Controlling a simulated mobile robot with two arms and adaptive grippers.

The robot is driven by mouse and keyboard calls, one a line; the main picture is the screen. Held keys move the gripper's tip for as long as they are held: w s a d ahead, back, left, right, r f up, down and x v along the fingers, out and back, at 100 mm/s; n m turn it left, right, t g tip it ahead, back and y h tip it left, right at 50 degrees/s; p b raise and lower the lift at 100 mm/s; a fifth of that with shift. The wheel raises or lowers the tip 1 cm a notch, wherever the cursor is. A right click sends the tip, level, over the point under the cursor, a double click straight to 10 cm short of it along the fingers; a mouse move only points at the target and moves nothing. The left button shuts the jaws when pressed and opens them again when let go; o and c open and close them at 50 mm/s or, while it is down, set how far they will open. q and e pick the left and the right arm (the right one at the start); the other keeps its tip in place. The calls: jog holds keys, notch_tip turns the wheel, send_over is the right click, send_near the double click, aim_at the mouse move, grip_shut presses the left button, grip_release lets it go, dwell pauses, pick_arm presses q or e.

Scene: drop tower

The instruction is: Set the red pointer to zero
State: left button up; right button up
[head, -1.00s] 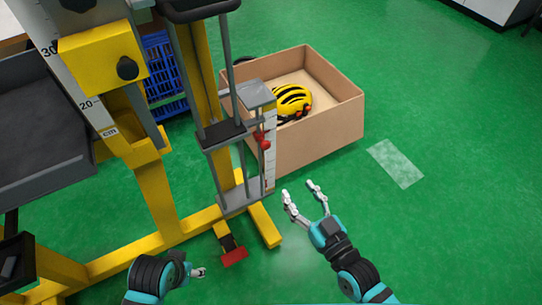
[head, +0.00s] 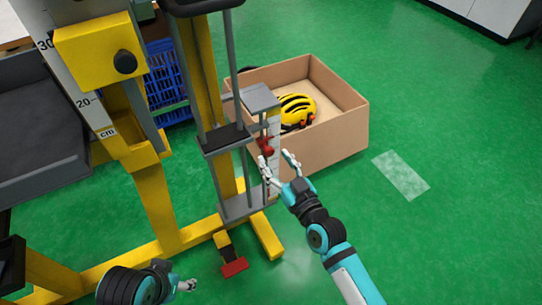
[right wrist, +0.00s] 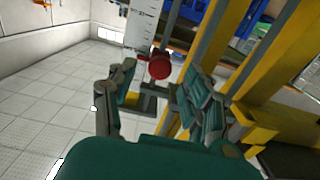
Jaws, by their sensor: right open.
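The red pointer (head: 266,146) sits on the drop tower beside a white vertical scale (head: 273,140). In the right wrist view the pointer's round red knob (right wrist: 159,63) is ahead of my open fingers, and the scale (right wrist: 142,25) rises behind it. My right gripper (head: 278,158) is open and empty, just below and right of the pointer; in the right wrist view its fingers (right wrist: 155,95) are spread either side, apart from the knob. My left gripper (head: 188,286) is low at the bottom left; its fingers are too small to tell open or shut.
The yellow tower frame (head: 155,190) with grey guide rods stands left of my right gripper. A cardboard box (head: 340,140) holding a yellow helmet (head: 297,110) is just behind. A red pedal (head: 234,267) lies at the tower's foot.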

aim_at(265, 146)
jog(key=shift+x, duration=1.45)
jog(key=shift+c, duration=0.3)
grip_shut()
